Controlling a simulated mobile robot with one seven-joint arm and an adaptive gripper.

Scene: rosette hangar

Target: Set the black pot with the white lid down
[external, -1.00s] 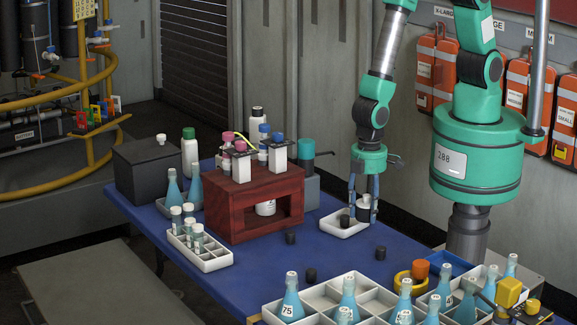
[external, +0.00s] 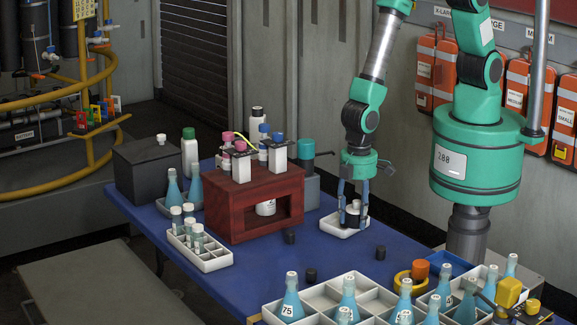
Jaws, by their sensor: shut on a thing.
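The black pot with the white lid (external: 353,218) is between the fingers of my gripper (external: 354,210), which is shut on it. The pot is upright, low over or in the small white tray (external: 330,224) near the table's back edge. Whether its base touches the tray floor cannot be told. My fingers hide parts of its sides.
The red-brown rack (external: 228,225) with bottles stands left of the tray. Small black pieces (external: 290,237) (external: 380,253) (external: 310,275) lie on the blue table (external: 345,257). A large white divided tray (external: 318,297) with blue flasks fills the front right.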

